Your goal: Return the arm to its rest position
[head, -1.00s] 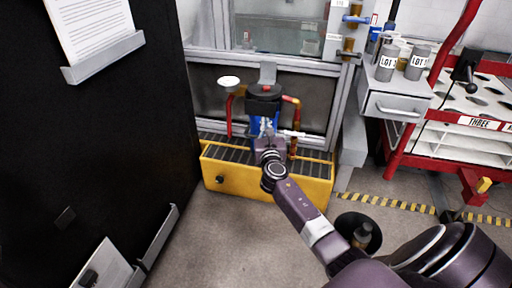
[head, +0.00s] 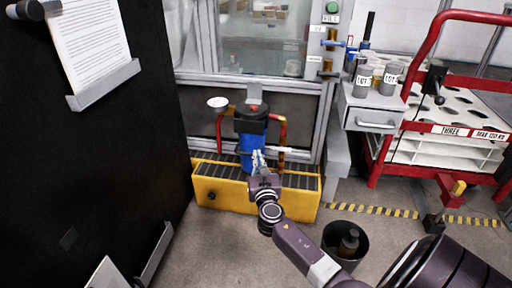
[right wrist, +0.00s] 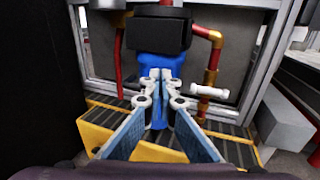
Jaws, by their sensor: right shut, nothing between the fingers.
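My right arm comes in from the lower right of the head view. Its gripper (head: 257,160) is in front of the blue filter housing (head: 252,143), which has a black head and stands over a yellow base. In the right wrist view the gripper (right wrist: 160,76) has its fingertips together and nothing between them, with the blue housing (right wrist: 150,62) behind them. I cannot tell whether the fingertips touch the housing. My left gripper does not show; a dark piece at the top left corner may be part of my left arm.
The yellow base (head: 222,196) has a ribbed dark top. Red and brass pipes (head: 283,132) flank the housing. A dark bin (head: 330,236) holding a brown bottle stands near my right arm. A red-framed cart (head: 440,128) is at right, and a black panel (head: 95,150) at left.

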